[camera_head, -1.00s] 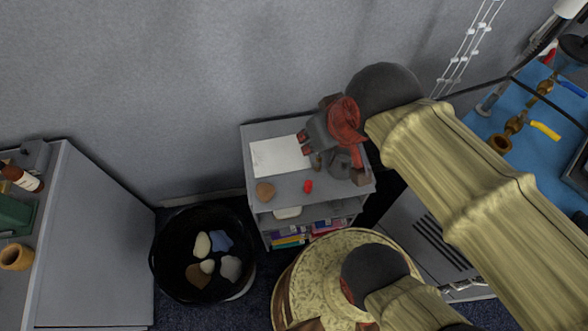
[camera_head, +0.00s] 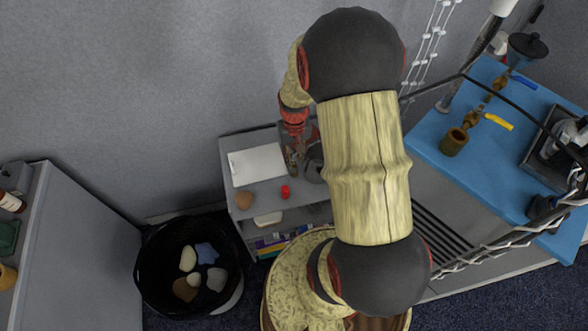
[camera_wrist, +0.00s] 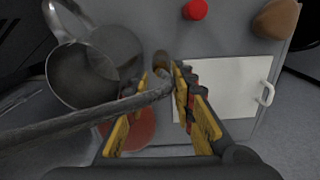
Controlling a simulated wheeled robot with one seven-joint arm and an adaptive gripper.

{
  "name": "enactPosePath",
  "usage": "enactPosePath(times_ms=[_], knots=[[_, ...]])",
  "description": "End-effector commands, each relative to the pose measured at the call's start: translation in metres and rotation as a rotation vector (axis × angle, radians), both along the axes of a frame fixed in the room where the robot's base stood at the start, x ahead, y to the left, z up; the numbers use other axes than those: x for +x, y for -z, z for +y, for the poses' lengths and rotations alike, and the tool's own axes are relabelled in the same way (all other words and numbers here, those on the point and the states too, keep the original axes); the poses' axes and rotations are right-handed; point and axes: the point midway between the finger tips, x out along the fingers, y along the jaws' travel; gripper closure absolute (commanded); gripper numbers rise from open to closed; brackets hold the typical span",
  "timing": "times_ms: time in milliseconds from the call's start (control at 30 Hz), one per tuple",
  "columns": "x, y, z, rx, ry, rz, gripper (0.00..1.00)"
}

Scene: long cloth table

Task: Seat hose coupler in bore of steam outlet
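In the wrist view a dark grey hose (camera_wrist: 90,118) runs in from the left, crosses over the left finger and bends down between my fingers. It ends in a small brass-coloured piece, which looks like the hose coupler (camera_wrist: 161,62). My gripper (camera_wrist: 160,74) is above the grey shelf cart, its yellow-padded fingers apart on either side of the hose end, with a narrow gap visible. In the head view my arm hides most of the gripper. A brass fitting with an open round mouth, apparently the steam outlet (camera_head: 454,142), stands on the blue bench (camera_head: 430,140) at right, well away from my gripper.
A black bin (camera_head: 155,265) stands left of the cart. A dark cable (camera_head: 490,82) crosses above the bench.

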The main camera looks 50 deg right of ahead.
Motion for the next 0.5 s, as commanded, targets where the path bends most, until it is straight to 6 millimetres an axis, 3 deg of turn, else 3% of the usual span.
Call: enactPosePath(times_ms=[500], knots=[[-0.004, 0.059, 0.005, -0.001, -0.002, 0.001, 0.75]])
